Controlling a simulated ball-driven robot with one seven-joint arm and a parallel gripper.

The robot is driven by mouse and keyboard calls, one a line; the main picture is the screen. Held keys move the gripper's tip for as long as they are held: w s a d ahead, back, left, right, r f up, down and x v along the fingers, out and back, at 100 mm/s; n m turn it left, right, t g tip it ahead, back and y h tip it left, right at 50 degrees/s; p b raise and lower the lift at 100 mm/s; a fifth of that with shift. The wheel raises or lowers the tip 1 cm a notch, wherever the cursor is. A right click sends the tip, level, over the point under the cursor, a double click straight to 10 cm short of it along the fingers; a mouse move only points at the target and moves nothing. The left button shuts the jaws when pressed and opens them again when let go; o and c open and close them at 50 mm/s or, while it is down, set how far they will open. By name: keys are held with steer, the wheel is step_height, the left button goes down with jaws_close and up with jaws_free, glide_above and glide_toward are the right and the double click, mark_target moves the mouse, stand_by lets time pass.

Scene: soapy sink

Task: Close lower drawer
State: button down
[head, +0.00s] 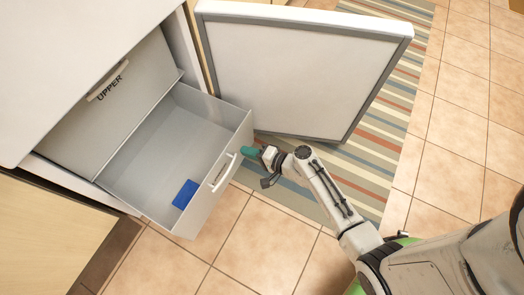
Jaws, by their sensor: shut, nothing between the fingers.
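The lower drawer (206,201) is pulled out of the white cabinet on the left. Its front panel, with a light bar handle (222,173), faces my arm. A small blue block (185,194) lies inside on the drawer floor near the front. The upper drawer (109,90), marked UPPER, is above and behind it and looks shut. My gripper (248,151), with teal fingertips, is shut and empty. It is beside the right end of the lower drawer's front, close to the handle; I cannot tell whether it touches the panel.
A white door panel with a grey edge (300,70) stands open to the right of the drawer, behind my gripper. A striped rug (385,130) lies on the tiled floor (460,100). Bare tiles are in front of the drawer. A wooden cabinet (45,235) is at lower left.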

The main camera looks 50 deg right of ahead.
mark_target(230, 144)
steer(key=shift+w+a, duration=0.3)
steer(key=shift+w, duration=0.65)
steer(key=shift+w+a, duration=0.25)
steer(key=shift+w, duration=0.65)
steer(key=shift+w, duration=0.15)
